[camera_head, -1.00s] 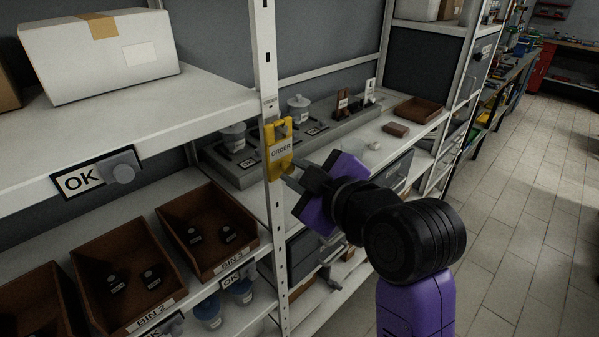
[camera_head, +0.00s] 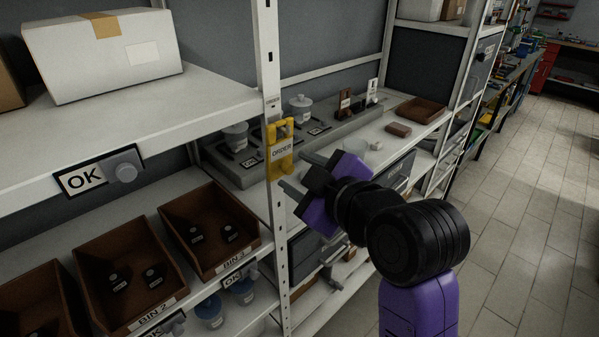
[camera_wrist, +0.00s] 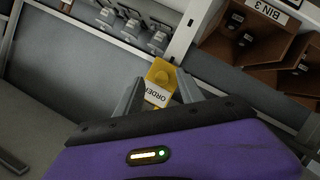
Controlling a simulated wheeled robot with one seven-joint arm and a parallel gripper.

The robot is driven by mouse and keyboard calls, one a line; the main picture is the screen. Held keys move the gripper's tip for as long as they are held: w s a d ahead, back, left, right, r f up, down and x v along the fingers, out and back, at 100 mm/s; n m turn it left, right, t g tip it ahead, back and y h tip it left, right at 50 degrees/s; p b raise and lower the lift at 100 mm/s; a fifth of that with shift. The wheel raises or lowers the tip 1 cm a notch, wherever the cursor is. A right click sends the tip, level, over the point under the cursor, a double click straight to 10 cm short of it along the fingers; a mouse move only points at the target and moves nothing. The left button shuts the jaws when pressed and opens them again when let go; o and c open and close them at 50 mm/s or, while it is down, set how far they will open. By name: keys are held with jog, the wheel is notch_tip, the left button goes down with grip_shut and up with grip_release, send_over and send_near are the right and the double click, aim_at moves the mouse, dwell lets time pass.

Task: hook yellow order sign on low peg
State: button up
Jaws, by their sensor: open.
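The yellow order sign (camera_head: 281,153) is upright against the front of the white shelf post (camera_head: 268,60), with its ORDER label facing out. Its top edge overlaps a yellow piece on the post, and I cannot make out the peg behind it. My gripper (camera_head: 294,172) is open, its two fingers spread just right of and in front of the sign, apart from it. In the wrist view the sign (camera_wrist: 160,86) shows between and beyond the open fingers (camera_wrist: 158,97), with nothing held.
Brown bins (camera_head: 210,228) stand on the lower shelf. A grey rack with white pots (camera_head: 300,108) lies behind the post. The floor at right is clear.

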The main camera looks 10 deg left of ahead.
jog(key=s+d+r+m+t+b, duration=0.1)
jog(key=s+d+r+m+t, duration=0.35)
jog(key=d+r, duration=0.35)
jog(key=s+d+f+m+t+h, duration=0.4)
jog(key=s+d+f+m, duration=0.3)
jog(key=d+f, duration=0.4)
jog(key=s+d+f+m+g+h, duration=0.1)
jog(key=s+d+f, duration=0.1)
jog(key=s+f, duration=0.4)
jog(key=s+d+f+m+g+h, duration=0.1)
jog(key=s+f, duration=0.5)
jog(key=s, duration=0.8)
jog(key=s+d+f+m+g+h, duration=0.2)
jog(key=s+f, duration=0.4)
jog(key=s, duration=0.4)
jog(key=d+g+h, duration=0.1)
jog(key=d, duration=0.1)
jog(key=shift+d, duration=0.3)
